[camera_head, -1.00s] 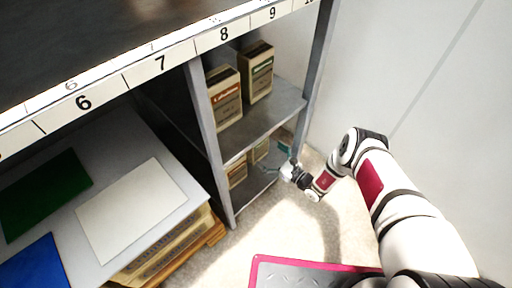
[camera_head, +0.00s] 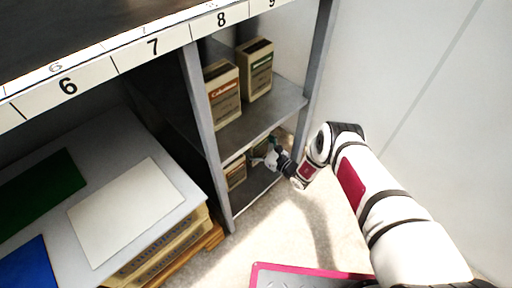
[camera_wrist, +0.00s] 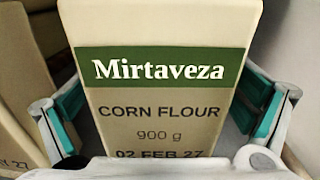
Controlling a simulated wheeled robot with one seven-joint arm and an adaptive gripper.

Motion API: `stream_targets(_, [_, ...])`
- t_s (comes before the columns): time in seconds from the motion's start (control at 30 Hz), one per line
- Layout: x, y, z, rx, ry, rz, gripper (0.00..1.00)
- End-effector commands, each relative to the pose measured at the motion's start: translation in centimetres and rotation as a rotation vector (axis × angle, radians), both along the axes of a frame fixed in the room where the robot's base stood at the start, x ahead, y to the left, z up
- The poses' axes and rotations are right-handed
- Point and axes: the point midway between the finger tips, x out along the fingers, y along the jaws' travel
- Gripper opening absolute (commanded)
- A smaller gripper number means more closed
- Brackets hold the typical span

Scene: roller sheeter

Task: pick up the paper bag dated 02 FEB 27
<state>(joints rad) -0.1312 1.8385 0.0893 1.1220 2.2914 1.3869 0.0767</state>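The paper bag dated 02 FEB 27 (camera_wrist: 160,85) fills the middle of the wrist view. It is a tan, upright bag with a green Mirtaveza band and the words CORN FLOUR, 900 g. My gripper (camera_wrist: 165,112) has its teal-padded fingers on both sides of the bag, around its front part. The fingers look open, with no clear squeeze on the bag. In the head view my gripper (camera_head: 267,157) is at the lower shelf and hides most of this bag.
A second bag (camera_wrist: 22,95) stands close on the left in the wrist view, its date ending in "Y 27". It shows on the lower shelf (camera_head: 236,173). Two bags stand on the shelf above (camera_head: 265,115). A grey post (camera_head: 205,140) bounds the left side.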

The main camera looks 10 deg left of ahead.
Motion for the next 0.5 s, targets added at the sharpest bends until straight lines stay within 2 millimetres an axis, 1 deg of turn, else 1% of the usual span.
stream_targets(0.03, [-0.01,-0.02,-0.01,0.0,0.0,0.0,0.82])
stream_targets(0.07, [-0.01,-0.02,-0.01,0.0,0.0,0.0,0.75])
stream_targets(0.1, [-0.01,-0.02,-0.01,0.0,0.0,0.0,0.66])
stream_targets(0.17, [-0.02,-0.02,-0.02,0.0,0.0,0.0,0.52])
stream_targets(0.2, [-0.02,-0.02,-0.02,0.0,0.0,0.0,0.43])
stream_targets(0.27, [-0.02,-0.03,-0.03,0.0,0.0,0.0,0.3])
stream_targets(0.3, [0.12,0.01,0.21,0.003,-0.004,-0.001,0.26])
stream_targets(0.5, [0.12,-0.01,0.25,0.003,-0.004,-0.001,0.26])
